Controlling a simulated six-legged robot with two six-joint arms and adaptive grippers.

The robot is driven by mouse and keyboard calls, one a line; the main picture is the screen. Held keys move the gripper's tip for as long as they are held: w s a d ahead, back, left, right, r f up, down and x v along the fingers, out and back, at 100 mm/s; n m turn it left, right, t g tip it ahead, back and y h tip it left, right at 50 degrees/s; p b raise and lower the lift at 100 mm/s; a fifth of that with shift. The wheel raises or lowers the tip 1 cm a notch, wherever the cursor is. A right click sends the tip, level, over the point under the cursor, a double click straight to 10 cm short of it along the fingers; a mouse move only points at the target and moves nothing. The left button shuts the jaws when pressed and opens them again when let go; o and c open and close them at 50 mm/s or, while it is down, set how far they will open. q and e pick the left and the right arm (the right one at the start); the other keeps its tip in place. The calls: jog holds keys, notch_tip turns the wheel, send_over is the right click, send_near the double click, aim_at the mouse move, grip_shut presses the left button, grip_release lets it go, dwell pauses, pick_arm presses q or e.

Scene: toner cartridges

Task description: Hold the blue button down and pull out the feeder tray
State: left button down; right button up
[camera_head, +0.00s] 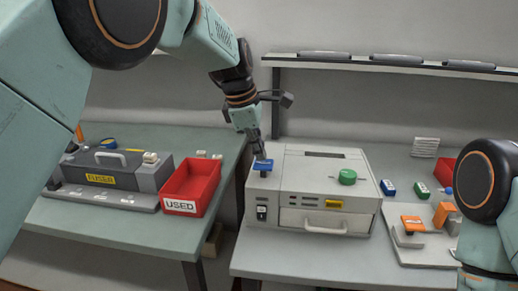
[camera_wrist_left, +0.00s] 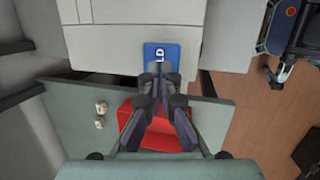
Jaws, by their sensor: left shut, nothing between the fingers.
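The blue button (camera_head: 262,165) sits on the top left of a light grey machine (camera_head: 300,185); it also shows in the left wrist view (camera_wrist_left: 160,54). My left gripper (camera_head: 257,153) is shut and empty, pointing down with its tips at the button. In the left wrist view the fingertips (camera_wrist_left: 163,70) overlap the button's near edge; I cannot tell whether they press it. The feeder tray (camera_head: 325,222), with a pale handle, is at the lower front of the machine and looks closed. My right arm shows at the right edge, but its gripper is out of view.
A green knob (camera_head: 347,177) stands on the machine's top. A red bin marked USED (camera_head: 191,187) and a dark fuser unit (camera_head: 110,170) are on the left table. Blue and green blocks and an orange-topped holder (camera_head: 411,225) lie right of the machine.

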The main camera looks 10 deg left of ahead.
aim_at(260, 165)
pick_arm(q)
jog(key=shift+f, duration=1.75)
